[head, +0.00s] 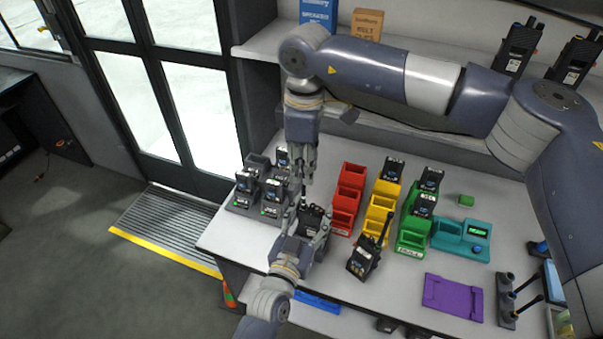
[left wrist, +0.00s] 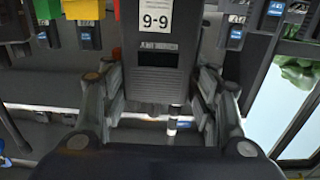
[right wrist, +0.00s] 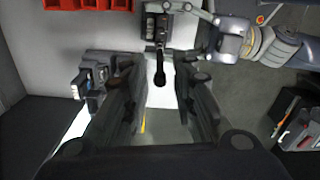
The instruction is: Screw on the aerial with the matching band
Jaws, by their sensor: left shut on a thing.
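My left gripper (head: 315,232) is shut on a dark handheld radio (head: 313,216) above the table's front left. The radio's face, marked 9-9, fills the middle of the left wrist view (left wrist: 158,62) between the fingers. A black aerial (right wrist: 159,66) stands up from the radio's end toward my right gripper. My right gripper (head: 302,178) points down directly above the radio. In the right wrist view its fingers are apart, one on each side of the aerial's tip, with gaps visible. The aerial's seating and its band colour cannot be made out.
A grey rack (head: 243,205) of radios stands left. Red (head: 343,222), yellow (head: 378,228) and green (head: 408,241) bins stand right of my grippers. Another radio with an aerial (head: 363,262) stands in front. A purple tray (head: 453,297), teal device (head: 450,240) and aerial stand (head: 506,302) are farther right.

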